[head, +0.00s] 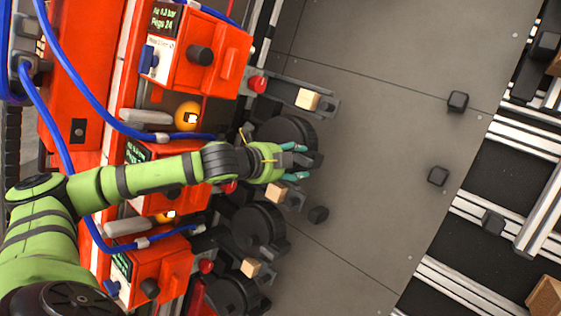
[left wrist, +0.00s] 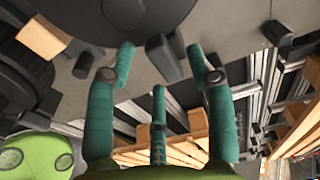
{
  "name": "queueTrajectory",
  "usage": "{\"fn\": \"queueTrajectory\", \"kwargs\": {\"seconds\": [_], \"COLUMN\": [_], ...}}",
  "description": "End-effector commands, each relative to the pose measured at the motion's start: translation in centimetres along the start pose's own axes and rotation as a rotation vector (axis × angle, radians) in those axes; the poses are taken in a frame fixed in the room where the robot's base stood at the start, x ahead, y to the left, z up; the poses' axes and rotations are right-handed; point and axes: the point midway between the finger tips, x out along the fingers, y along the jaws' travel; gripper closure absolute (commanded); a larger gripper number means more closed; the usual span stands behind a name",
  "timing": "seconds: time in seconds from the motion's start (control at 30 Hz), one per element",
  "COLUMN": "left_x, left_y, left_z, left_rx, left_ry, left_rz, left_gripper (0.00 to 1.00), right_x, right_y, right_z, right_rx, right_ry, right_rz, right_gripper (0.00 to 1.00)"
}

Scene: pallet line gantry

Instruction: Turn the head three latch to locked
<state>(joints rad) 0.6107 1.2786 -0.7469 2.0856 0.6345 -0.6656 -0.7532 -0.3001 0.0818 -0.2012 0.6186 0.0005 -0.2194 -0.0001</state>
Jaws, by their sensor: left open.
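My left gripper (head: 298,162) has teal fingers and is open, beside a dark round wheel (head: 287,130) on the front of the orange machine row. In the left wrist view the open fingers (left wrist: 160,72) are spread, with a dark upright paddle (left wrist: 163,58) showing between the fingertips. I cannot tell whether they touch. A rounded black knob (left wrist: 123,11) shows above. Orange heads (head: 195,58) carry blue levers (head: 148,58) and black knobs (head: 200,54). No label marks which is head three, so I cannot tell its latch for certain. My right gripper is not in view.
Pale wooden blocks (head: 307,99) sit on grey brackets along the machine front. Small black blocks (head: 457,101) lie on the open grey floor (head: 375,120). Blue hoses (head: 90,87) cross the orange heads. A railed conveyor (head: 486,210) runs at the right.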

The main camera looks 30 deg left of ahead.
Motion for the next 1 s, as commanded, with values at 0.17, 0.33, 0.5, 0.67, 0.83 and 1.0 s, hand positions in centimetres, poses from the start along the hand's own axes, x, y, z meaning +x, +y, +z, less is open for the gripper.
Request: {"fn": "queueTrajectory", "kwargs": {"seconds": [0.17, 0.33, 0.5, 0.67, 0.83, 1.0], "left_x": [-2.8, -5.8, -8.3, -10.0, -11.1, -11.3], "left_y": [0.1, 0.1, 0.1, -0.1, 0.0, 0.0], "left_z": [0.0, 0.0, 0.1, 0.0, -0.1, -0.1], "left_rx": [0.007, 0.008, 0.008, 0.007, 0.004, 0.002], "left_ry": [-0.001, -0.002, -0.003, -0.002, 0.000, 0.001], "left_rz": [0.003, 0.006, 0.004, 0.000, 0.000, 0.001], "left_gripper": [0.46, 0.46, 0.46, 0.46, 0.46, 0.46], "right_x": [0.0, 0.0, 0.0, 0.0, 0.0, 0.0], "right_y": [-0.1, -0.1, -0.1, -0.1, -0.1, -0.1], "right_z": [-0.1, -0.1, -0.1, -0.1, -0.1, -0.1], "right_rx": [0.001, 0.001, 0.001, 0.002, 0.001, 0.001], "right_ry": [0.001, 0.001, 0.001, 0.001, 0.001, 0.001], "right_rz": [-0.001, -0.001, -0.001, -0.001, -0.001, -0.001], "right_gripper": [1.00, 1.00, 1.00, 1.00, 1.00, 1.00]}}
